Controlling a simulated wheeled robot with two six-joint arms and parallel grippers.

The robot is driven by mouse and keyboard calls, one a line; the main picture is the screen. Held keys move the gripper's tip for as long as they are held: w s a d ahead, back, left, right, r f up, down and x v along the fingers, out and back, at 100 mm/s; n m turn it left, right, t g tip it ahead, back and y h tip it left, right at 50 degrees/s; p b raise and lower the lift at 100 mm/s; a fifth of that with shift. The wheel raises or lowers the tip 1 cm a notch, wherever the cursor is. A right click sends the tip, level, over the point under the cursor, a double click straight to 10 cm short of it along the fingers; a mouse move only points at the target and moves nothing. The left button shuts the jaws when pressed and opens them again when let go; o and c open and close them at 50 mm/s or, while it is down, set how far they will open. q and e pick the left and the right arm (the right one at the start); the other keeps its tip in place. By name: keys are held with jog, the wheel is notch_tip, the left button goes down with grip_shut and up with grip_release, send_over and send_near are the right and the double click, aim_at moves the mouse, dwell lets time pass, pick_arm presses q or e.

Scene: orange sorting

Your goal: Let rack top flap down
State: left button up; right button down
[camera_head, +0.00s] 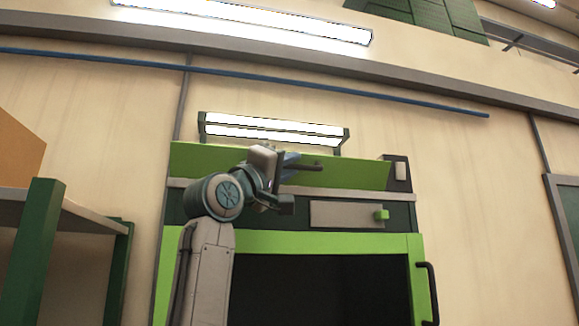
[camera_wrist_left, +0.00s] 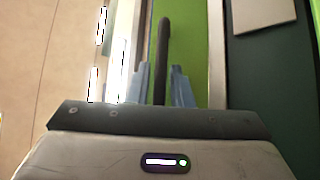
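The rack's green top flap (camera_head: 350,173) stands raised along the top of the green rack (camera_head: 300,243), above a grey ledge. It also shows as a green strip in the left wrist view (camera_wrist_left: 192,45). A dark bar handle (camera_head: 308,168) sits on the flap; in the left wrist view the handle (camera_wrist_left: 163,45) runs down between the two blue fingers. My left gripper (camera_head: 288,162) is at the handle, with its fingers (camera_wrist_left: 161,85) on either side of it and small gaps visible, so it looks open. My right gripper is not in view.
Below the flap is a dark front with a grey plate (camera_head: 345,213) and a green knob (camera_head: 382,215). A lamp (camera_head: 272,130) hangs just above the flap. A green-legged shelf (camera_head: 70,215) stands at the left. A dark handle (camera_head: 431,290) projects at the rack's right side.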

pick_arm(q)
jog(key=b+v, duration=0.6)
jog(key=v, duration=0.4)
jog(key=shift+s+a, duration=0.25)
jog(key=shift+s, duration=0.05)
jog(key=shift+f, duration=0.15)
jog(key=shift+c, duration=0.2)
